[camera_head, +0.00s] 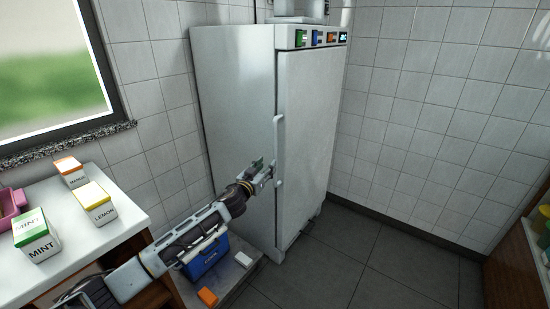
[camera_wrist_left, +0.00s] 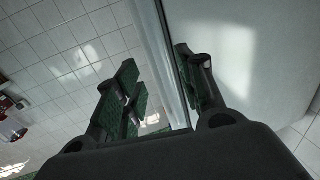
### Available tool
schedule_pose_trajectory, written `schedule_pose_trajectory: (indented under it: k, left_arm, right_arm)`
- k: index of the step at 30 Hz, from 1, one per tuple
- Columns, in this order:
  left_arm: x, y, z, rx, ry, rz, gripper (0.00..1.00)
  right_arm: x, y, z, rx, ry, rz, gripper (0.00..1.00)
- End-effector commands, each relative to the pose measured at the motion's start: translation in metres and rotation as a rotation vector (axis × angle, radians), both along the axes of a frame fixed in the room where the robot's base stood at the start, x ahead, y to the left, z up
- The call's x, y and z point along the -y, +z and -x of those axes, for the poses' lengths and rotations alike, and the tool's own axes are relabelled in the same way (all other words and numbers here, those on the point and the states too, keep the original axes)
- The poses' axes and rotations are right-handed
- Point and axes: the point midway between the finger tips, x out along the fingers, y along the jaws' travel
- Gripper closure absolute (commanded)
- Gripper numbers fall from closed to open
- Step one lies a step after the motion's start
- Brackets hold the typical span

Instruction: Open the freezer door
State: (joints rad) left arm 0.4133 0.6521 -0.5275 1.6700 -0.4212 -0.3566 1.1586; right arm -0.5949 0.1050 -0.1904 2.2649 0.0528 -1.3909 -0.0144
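The tall white freezer (camera_head: 236,95) stands against the tiled corner, and its door (camera_head: 312,130) looks closed. A long vertical handle (camera_head: 279,135) runs along the door's left edge. My left gripper (camera_head: 268,170) is at the lower part of this handle. In the left wrist view, the two fingers (camera_wrist_left: 165,92) are spread apart, with a pale vertical bar (camera_wrist_left: 168,50), which looks like the handle, passing between them. The bar lies close to the right finger; whether they touch I cannot tell. My right gripper is not in view.
A white counter (camera_head: 125,218) at left holds the mint (camera_head: 36,238), lemon (camera_head: 96,204) and mango (camera_head: 70,171) boxes. A blue crate (camera_head: 206,258) sits low beside the freezer. The dark floor (camera_head: 350,262) before the door is clear; shelving (camera_head: 535,255) stands at far right.

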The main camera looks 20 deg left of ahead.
Motion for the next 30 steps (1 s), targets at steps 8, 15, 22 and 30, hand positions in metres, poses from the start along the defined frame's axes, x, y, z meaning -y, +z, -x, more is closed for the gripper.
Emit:
schedule_pose_trajectory:
  k: [8, 15, 22, 30]
  left_arm:
    - [0.002, 0.000, -0.018, 0.001, 0.001, 0.000, 0.61]
    - [0.005, 0.001, -0.033, 0.002, 0.000, -0.001, 0.61]
    - [0.007, 0.001, -0.049, 0.002, 0.000, 0.000, 0.61]
    - [0.010, 0.001, -0.066, 0.002, 0.000, 0.000, 0.61]
  right_arm:
    - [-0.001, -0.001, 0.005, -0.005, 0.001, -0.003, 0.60]
    - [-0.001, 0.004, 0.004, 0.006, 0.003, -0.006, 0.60]
    - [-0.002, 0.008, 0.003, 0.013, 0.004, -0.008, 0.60]
    - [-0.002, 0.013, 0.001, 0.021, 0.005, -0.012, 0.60]
